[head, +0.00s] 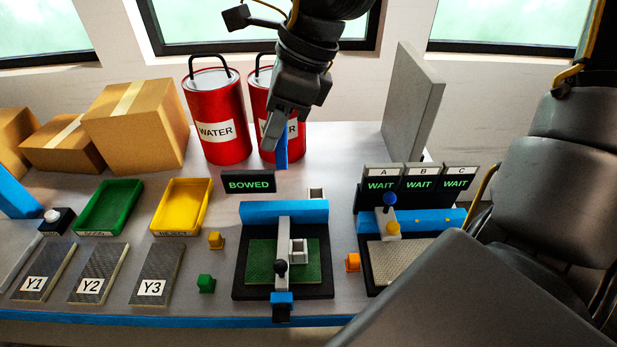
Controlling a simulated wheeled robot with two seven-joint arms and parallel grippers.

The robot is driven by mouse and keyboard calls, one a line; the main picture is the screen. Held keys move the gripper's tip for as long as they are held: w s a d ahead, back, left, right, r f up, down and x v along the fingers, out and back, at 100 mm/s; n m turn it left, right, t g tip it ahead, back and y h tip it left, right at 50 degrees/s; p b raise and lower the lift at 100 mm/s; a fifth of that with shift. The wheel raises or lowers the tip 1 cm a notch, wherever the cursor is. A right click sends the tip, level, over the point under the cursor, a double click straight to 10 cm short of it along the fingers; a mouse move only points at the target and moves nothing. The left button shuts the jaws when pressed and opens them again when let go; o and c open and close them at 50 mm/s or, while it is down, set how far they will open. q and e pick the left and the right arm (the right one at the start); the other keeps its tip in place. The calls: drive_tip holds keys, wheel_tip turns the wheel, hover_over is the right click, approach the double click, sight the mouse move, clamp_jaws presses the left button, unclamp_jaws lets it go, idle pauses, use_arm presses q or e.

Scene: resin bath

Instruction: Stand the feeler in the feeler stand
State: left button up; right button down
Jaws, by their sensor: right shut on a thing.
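My right gripper (276,128) hangs over the back middle of the table, in front of the red water drums. It is shut on a narrow blue piece, which I take to be the feeler (282,150). The feeler points down, its lower end just above and behind the "BOWED" sign (248,182); its upper part is hidden in the jaws. I cannot clearly make out the feeler stand; a small pale block (316,193) behind the blue bar of the middle fixture may be it. My left gripper is not in view.
The middle fixture (240,284) holds a green plate. A second fixture (370,282) stands under "WAIT" signs. Green (113,228) and yellow (202,229) trays, plates Y1 to Y3, cartons (135,125) and red drums (217,104) fill the left. A grey panel (412,100) stands at back right.

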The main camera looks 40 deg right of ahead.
use_arm(q)
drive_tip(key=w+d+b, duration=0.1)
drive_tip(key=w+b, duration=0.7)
drive_tip(key=b, duration=0.1)
use_arm(e)
wheel_tip(320, 180, down, 12)
drive_tip(key=w, duration=0.1)
drive_tip(key=w+d+f, duration=0.1)
drive_tip(key=d+f, duration=0.3)
drive_tip(key=w+d+f+p, duration=0.1)
drive_tip(key=w+d+f, duration=0.1)
drive_tip(key=d+f, duration=0.2)
drive_tip(key=w+d+f+p, duration=0.1)
drive_tip(key=w+d+f, duration=0.1)
drive_tip(key=d+f, duration=0.2)
drive_tip(key=shift+w+d+f, duration=0.25)
drive_tip(key=shift+d+f, duration=0.05)
drive_tip(key=shift+d, duration=0.2)
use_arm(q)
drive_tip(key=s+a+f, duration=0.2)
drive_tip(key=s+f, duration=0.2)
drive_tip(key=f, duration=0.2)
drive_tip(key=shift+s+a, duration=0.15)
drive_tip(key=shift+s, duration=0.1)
use_arm(e)
drive_tip(key=shift+f, duration=0.1)
